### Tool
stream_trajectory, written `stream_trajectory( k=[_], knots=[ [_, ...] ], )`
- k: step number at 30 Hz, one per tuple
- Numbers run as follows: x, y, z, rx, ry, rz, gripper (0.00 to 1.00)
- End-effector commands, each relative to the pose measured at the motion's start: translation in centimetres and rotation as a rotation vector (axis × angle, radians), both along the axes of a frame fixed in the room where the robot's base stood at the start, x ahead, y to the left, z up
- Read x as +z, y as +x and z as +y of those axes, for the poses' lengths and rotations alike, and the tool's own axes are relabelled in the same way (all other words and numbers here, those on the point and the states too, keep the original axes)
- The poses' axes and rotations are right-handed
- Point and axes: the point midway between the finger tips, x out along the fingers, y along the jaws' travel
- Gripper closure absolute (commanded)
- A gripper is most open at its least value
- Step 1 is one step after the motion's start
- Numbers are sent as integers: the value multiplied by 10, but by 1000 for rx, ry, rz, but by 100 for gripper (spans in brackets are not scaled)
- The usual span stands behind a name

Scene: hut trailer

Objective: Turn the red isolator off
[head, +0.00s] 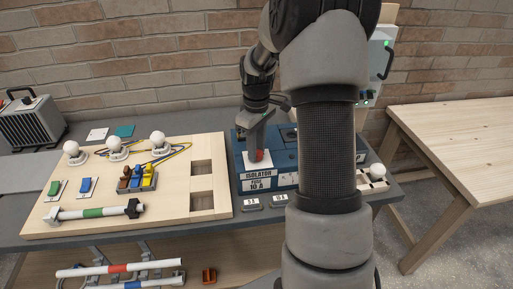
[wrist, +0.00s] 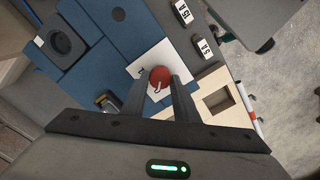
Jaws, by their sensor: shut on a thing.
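The red isolator knob (wrist: 160,75) is a round red handle on a white plate (wrist: 143,68), set on a blue box (head: 240,165). A label reading ISOLATOR is on the front of the box. My gripper (wrist: 161,84) points down at the knob, with one finger on each side, shut on it. In the head view the red knob (head: 261,155) shows only as a small patch beside my gripper (head: 256,153). A small pale mark shows on the knob in the wrist view; its exact turn is hard to read.
A wooden board (head: 190,214) with bulbs, coloured switches and wires lies left of the blue box. A black round socket (wrist: 62,42) is on the box. Two small labelled blocks (head: 250,203) lie at the front. A bare wooden table (head: 465,130) stands right.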

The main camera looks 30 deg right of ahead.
Motion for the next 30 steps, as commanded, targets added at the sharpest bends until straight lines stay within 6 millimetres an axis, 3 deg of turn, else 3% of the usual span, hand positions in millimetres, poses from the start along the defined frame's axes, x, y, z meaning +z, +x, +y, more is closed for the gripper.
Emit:
stream_trajectory(
  k=[2, 3, 6, 17, 23, 30],
  knots=[
    [1, 1, 0, 3, -2, -2, 95],
    [1, 1, 0, 3, -2, -2, 66],
    [1, 1, 0, 2, -1, -2, 54],
    [6, 1, 0, 0, -1, -2, 54],
    [40, 1, -1, 1, -3, -5, 54],
    [100, 2, 0, 0, -3, -6, 54]
  ],
)
